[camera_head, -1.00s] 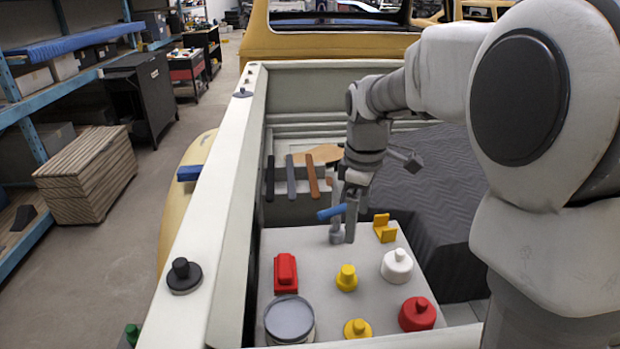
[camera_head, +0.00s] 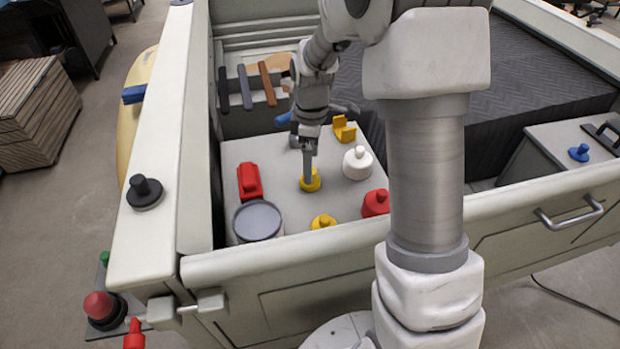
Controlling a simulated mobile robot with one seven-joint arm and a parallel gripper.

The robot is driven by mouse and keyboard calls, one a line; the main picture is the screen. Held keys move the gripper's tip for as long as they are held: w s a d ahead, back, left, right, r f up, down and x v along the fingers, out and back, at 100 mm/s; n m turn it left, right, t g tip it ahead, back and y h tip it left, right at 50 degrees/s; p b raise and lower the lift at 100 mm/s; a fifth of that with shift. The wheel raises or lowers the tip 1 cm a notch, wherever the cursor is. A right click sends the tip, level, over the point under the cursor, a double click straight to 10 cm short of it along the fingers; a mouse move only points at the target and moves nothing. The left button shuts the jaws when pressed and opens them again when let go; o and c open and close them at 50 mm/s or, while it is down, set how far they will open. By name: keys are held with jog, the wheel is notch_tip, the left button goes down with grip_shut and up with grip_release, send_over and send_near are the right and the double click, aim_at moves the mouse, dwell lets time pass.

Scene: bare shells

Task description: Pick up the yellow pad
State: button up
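Two yellow round pieces with raised knobs stand on the grey box top (camera_head: 283,222) in the truck bed. The far yellow piece (camera_head: 311,186) is directly under my gripper (camera_head: 308,178), whose fingers point down and hide most of its knob. The fingers look touching or very close to it. I see them edge-on, so their spacing does not show. The near yellow piece (camera_head: 323,222) is at the box's front edge, apart from the gripper. A yellow bracket-shaped piece (camera_head: 344,129) lies behind and to the right. I cannot tell which is called the pad.
Around the gripper stand a red block (camera_head: 249,182), a grey round container (camera_head: 257,221), a white knobbed piece (camera_head: 357,163) and a red one (camera_head: 375,203). A blue piece (camera_head: 283,119) lies behind. The bed's wall (camera_head: 215,265) rises in front. My arm column hides part of the right side.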

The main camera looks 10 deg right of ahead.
jog(key=shift+w+f, duration=0.2)
jog(key=shift+f, duration=2.5)
grip_shut()
jog(key=shift+r, duration=0.15)
jog(key=shift+w+r, duration=0.1)
jog(key=shift+r, duration=0.55)
notch_tip(320, 180, up, 3)
jog(key=s+d+r, duration=0.6)
jog(key=d, duration=0.4)
jog(key=shift+r, duration=0.25)
jog(key=shift+s, duration=0.1)
